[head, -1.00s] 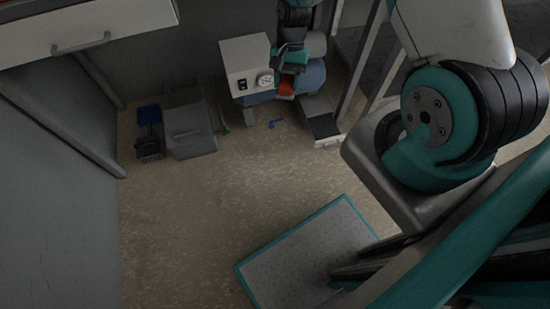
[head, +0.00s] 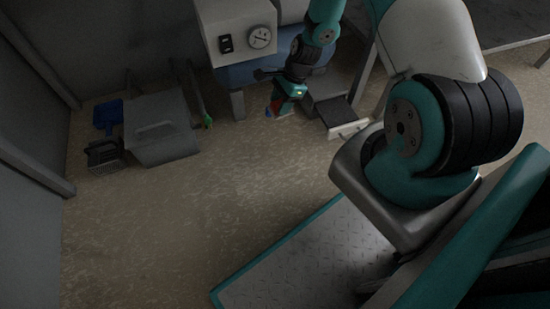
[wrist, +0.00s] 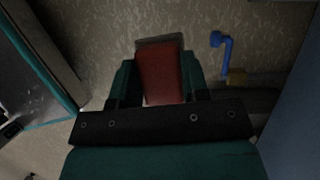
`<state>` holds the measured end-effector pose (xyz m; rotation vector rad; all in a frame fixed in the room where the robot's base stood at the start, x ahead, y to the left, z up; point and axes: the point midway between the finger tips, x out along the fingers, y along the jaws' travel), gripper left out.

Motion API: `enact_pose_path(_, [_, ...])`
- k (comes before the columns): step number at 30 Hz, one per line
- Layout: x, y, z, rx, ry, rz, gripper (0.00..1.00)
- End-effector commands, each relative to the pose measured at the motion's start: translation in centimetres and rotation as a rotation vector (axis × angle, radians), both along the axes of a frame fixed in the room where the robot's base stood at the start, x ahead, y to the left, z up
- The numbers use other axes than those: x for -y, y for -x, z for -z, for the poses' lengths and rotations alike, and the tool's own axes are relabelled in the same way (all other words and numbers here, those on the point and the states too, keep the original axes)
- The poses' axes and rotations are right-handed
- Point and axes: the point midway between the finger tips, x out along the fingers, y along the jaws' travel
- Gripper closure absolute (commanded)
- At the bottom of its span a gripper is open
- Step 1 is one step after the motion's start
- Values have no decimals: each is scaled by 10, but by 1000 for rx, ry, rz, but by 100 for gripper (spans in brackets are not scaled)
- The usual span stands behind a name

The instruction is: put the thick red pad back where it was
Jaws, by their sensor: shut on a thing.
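The thick red pad (wrist: 160,78) fills the space between the two fingers of my gripper (wrist: 158,82) in the wrist view. A grey edge shows at its far end, and the speckled floor is behind it. My gripper is shut on the pad. In the head view my gripper (head: 278,108) hangs low over the floor in front of the grey cabinet, pointing down. Only a small bit of the red pad (head: 275,107) shows there, the rest being hidden by the gripper.
A blue bent handle (wrist: 226,50) is on the right in the wrist view. A grey cabinet with a dial (head: 236,28) stands behind my gripper. A low drawer-like box (head: 345,130) is to its right. A grey bin (head: 158,128) and blue dustpan (head: 107,114) are left. Middle floor is clear.

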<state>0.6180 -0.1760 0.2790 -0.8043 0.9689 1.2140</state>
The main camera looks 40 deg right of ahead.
Motion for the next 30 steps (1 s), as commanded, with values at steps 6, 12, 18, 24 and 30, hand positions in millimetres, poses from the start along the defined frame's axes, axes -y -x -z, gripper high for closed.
enact_pose_path(6, [2, -3, 38, 1, -1, 90, 80])
enact_pose_path(12, [-1, -3, 75, -2, -1, 98, 80])
enact_pose_path(18, [-2, -3, 134, -2, -1, 95, 80])
enact_pose_path(24, [-1, -3, 181, 0, -1, 95, 80])
enact_pose_path(30, [1, -4, 196, 1, 0, 97, 80])
